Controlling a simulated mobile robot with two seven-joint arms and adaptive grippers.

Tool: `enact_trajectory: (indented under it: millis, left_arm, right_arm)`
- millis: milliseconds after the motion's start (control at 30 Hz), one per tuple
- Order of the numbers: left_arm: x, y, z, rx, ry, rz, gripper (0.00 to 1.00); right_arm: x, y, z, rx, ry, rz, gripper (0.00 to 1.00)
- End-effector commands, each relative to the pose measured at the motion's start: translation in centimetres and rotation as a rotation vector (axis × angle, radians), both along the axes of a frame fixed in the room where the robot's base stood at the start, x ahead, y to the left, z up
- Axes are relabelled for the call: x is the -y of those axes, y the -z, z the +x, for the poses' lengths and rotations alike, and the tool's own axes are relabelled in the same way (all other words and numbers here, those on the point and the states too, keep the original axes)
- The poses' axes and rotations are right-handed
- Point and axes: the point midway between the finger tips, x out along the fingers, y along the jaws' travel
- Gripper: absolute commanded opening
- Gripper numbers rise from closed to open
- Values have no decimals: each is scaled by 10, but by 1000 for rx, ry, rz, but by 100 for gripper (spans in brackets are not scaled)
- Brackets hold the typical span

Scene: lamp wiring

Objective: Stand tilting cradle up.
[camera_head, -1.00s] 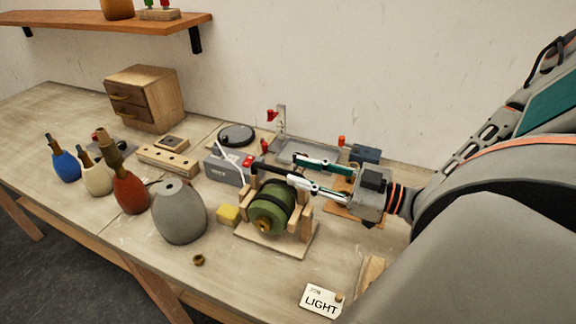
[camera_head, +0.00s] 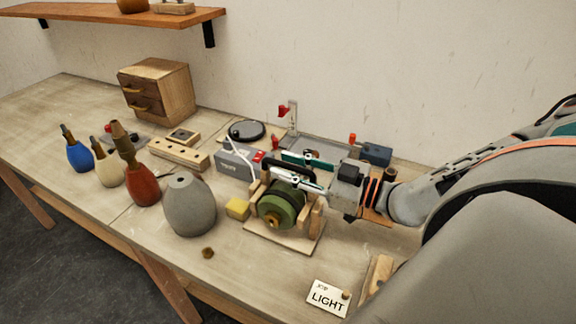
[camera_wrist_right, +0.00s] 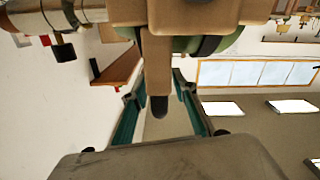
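The tilting cradle is a wooden stand with a flat base (camera_head: 258,236) and upright posts. A green lamp body (camera_head: 290,212) lies on its side in it, its brass neck toward the table's front and a dark strap around it. My right gripper (camera_head: 283,168) reaches in from the right above the back of the cradle. In the right wrist view its two teal fingers (camera_wrist_right: 160,118) are spread on either side of a wooden bar (camera_wrist_right: 156,60) with a dark rounded tip. Gaps show on both sides of the bar. My left gripper is not in view.
A grey lamp body (camera_head: 190,208) and a yellow block (camera_head: 237,208) stand left of the cradle. A grey box (camera_head: 236,164) is behind it. A LIGHT card (camera_head: 328,298) lies at the front right. Red, cream and blue bottle-shaped bodies stand farther left.

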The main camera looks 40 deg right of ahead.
Motion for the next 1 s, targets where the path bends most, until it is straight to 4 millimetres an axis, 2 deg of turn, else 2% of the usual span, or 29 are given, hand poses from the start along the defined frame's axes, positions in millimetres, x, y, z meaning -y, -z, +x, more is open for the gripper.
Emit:
enact_trajectory:
  millis: [333, 367, 433, 467, 733, 1000]
  left_arm:
    - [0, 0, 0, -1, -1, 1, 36]
    - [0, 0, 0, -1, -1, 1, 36]
    - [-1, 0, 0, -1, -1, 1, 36]
    - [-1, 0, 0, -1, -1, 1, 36]
    - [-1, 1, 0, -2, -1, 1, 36]
    - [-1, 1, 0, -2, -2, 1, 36]
  right_arm:
    - [-1, 0, 2, -1, -1, -1, 28]
    - [-1, 0, 2, -1, -1, -1, 22]
    - [-1, 0, 2, -1, -1, -1, 4]
    - [-1, 0, 2, -1, -1, -1, 0]
    - [-3, -1, 1, 8, -1, -15, 0]
    - [-20, -2, -8, 94, -4, -176, 0]
